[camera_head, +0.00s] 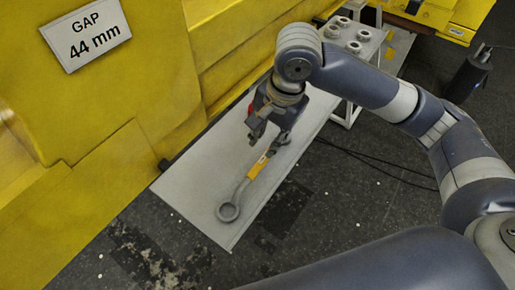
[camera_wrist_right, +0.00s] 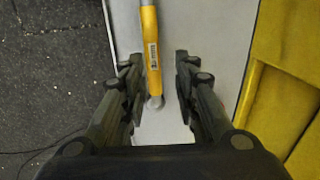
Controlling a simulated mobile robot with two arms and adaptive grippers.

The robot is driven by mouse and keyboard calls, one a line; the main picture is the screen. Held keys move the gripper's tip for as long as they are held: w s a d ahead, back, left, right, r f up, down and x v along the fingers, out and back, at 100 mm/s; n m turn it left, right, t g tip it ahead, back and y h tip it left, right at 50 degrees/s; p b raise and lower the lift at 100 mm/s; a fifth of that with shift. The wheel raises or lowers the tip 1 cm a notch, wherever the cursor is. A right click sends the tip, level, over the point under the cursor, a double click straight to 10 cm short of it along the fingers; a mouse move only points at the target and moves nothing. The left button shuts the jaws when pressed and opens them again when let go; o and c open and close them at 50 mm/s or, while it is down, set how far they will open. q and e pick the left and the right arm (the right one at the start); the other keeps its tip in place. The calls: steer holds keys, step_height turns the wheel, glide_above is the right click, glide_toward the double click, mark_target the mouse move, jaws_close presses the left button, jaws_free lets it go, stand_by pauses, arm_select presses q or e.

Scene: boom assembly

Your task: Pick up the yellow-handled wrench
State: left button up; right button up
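The yellow-handled wrench (camera_head: 256,168) lies on a light grey board (camera_head: 178,190). Its grey ring end points to the lower left and its other end lies near my right gripper. My right gripper (camera_head: 263,138) is above that far end in the head view. In the right wrist view the gripper (camera_wrist_right: 156,75) is open, and the yellow handle (camera_wrist_right: 151,45) runs between its two fingers, with space on both sides. I cannot tell how far above the handle the fingers are. My left gripper is not in view.
A large yellow structure with a "GAP 44 mm" sign (camera_head: 86,35) stands along the board's left side. A grey block with several round sockets (camera_head: 352,38) is at the back. A cable lies on the dark floor to the right.

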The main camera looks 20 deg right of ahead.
mark_target(262, 160)
steer(key=f, duration=0.2)
steer(key=s+f, duration=0.1)
steer(key=shift+a+f, duration=0.25)
steer(key=shift+f, duration=0.05)
steer(key=f, duration=0.1)
steer(key=f+p, duration=0.1)
steer(key=f, duration=0.1)
steer(key=f+p, duration=0.1)
steer(key=f, duration=0.1)
steer(key=shift+w+a, duration=0.3)
steer(key=shift+w, duration=0.05)
steer(key=shift+f, duration=0.2)
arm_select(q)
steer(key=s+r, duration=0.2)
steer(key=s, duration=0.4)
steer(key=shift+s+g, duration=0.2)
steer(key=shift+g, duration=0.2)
arm_select(e)
steer(key=shift+r, duration=0.1)
jaws_close()
